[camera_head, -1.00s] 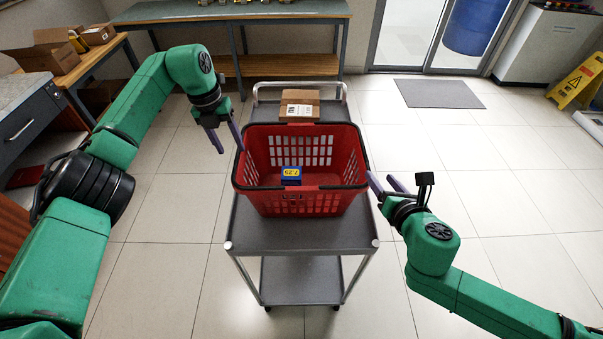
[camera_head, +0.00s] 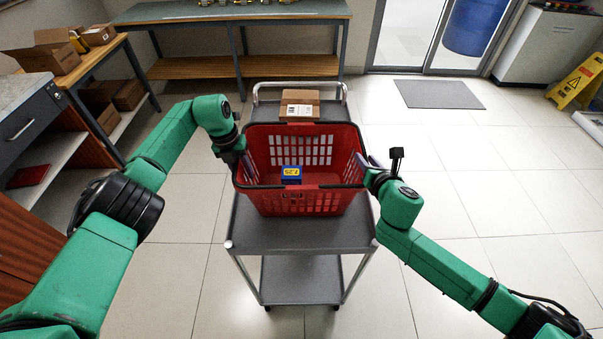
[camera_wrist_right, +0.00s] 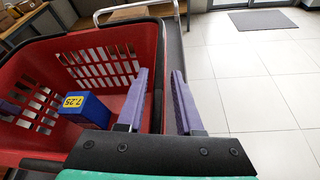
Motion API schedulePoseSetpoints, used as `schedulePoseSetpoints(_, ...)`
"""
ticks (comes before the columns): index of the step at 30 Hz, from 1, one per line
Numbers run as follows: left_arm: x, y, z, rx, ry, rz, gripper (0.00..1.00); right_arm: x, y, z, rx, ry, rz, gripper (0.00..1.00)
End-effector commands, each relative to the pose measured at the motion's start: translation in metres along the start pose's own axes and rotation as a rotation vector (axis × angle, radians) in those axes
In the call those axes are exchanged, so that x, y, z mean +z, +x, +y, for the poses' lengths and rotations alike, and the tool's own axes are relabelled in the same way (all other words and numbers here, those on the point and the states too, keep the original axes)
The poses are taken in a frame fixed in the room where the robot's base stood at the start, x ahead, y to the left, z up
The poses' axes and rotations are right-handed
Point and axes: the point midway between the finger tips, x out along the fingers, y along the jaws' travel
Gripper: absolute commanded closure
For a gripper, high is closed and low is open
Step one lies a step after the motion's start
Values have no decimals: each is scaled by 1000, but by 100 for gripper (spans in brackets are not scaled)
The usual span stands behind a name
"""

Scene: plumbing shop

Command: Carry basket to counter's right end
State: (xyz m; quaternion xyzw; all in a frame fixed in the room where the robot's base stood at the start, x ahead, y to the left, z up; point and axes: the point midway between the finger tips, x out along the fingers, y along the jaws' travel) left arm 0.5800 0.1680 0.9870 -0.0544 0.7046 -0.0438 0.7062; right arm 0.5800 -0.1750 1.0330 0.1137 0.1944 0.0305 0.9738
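The red basket (camera_head: 290,203) stands upright on the grey cart (camera_head: 300,236). A blue box with a yellow label (camera_head: 291,174) lies inside it and also shows in the right wrist view (camera_wrist_right: 85,108). My left gripper (camera_head: 244,162) is at the basket's left rim; a finger shows against the inner side, and the rest is hidden by the hand. My right gripper (camera_head: 368,163) is at the right rim. In the right wrist view its purple fingers (camera_wrist_right: 160,92) are apart, one inside the basket and one outside, with the wall between them.
A cardboard box (camera_head: 300,106) sits on the cart behind the basket. A workbench (camera_head: 230,12) stands at the back, a grey-topped counter with a drawer (camera_head: 28,112) at the left. A yellow sign (camera_head: 574,84) is at the far right. Floor right of the cart is clear, with a mat (camera_head: 438,94).

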Motion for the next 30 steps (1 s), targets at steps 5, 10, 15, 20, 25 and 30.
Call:
schedulePoseSetpoints(5, 0, 0, 0, 0, 0, 0, 100, 0, 0, 0, 0, 0, 0, 100)
schedulePoseSetpoints(10, 0, 0, 0, 0, 0, 0, 100, 0, 0, 0, 0, 1, 0, 100)
schedulePoseSetpoints(15, 0, 0, 0, 1, 0, 0, 100, 0, 0, 0, 0, 1, 0, 100)
schedulePoseSetpoints(20, 0, 0, 0, 1, 0, 0, 100, 0, 0, 0, 1, 2, 1, 100)
schedulePoseSetpoints(25, 0, 0, 0, 1, 0, 0, 100, 0, 0, 0, 1, 2, 1, 100)
schedulePoseSetpoints(30, 0, 0, 0, 1, 0, 0, 100, 0, 0, 0, 1, 2, 1, 100)
